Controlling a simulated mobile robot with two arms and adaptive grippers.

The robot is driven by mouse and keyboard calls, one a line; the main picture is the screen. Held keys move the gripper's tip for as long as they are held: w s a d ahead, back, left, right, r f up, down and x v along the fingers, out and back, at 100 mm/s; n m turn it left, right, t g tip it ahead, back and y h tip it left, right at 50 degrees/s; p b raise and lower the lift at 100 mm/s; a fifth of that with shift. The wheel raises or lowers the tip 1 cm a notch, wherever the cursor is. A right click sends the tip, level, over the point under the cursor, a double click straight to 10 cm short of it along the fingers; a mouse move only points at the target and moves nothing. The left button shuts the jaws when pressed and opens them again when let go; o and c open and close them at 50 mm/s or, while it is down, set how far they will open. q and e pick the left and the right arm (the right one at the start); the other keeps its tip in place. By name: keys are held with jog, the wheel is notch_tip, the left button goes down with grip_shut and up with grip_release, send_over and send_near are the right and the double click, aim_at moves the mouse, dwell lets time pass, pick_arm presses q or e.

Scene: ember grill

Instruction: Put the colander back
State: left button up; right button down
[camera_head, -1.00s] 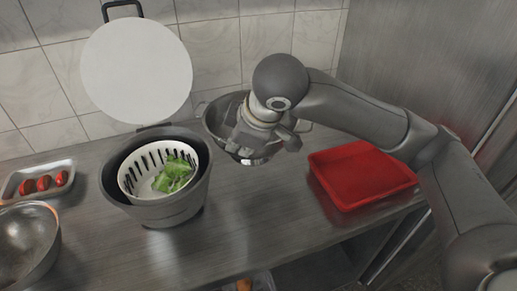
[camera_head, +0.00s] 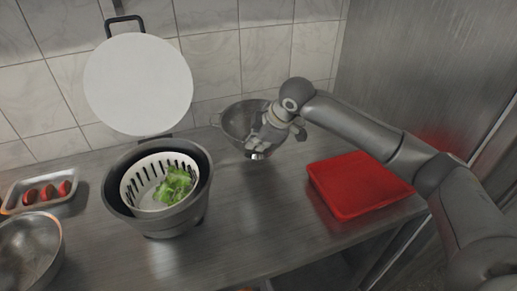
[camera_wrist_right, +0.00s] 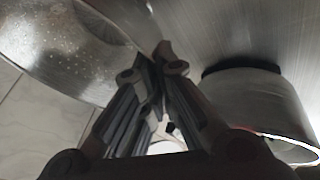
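The metal colander (camera_head: 236,120) is at the back of the counter near the tiled wall, right of the salad spinner; its right front is hidden by my gripper. My right gripper (camera_head: 270,140) is at the colander's right front side. In the right wrist view the fingers (camera_wrist_right: 155,58) are closed together at the edge of the perforated colander (camera_wrist_right: 70,50) and appear to grip it. I cannot tell whether the colander touches the counter. My left gripper is not in view.
The salad spinner (camera_head: 160,222) holds a white basket with green leaves (camera_head: 174,187); its round white lid (camera_head: 138,85) stands behind. A red tray (camera_head: 358,186) lies to the right. A tray of red pieces (camera_head: 76,196) and a metal bowl (camera_head: 25,255) are left. Counter between spinner and red tray is clear.

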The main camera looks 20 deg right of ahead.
jog(key=shift+w+d+f, duration=0.3)
jog(key=shift+w+f, duration=0.05)
jog(key=shift+f, duration=0.1)
jog(key=f, duration=0.1)
jog(key=f+p, duration=0.1)
jog(key=f, duration=0.1)
jog(key=shift+w+d+f+p, duration=0.1)
jog(key=shift+w+f+p, duration=0.1)
jog(key=shift+f+p, duration=0.1)
jog(key=c, duration=2.2)
grip_release()
jog(key=shift+f, duration=0.2)
jog(key=o, duration=0.5)
jog(key=shift+s, duration=0.1)
jog(key=shift+o, duration=0.3)
jog(key=shift+r, duration=0.1)
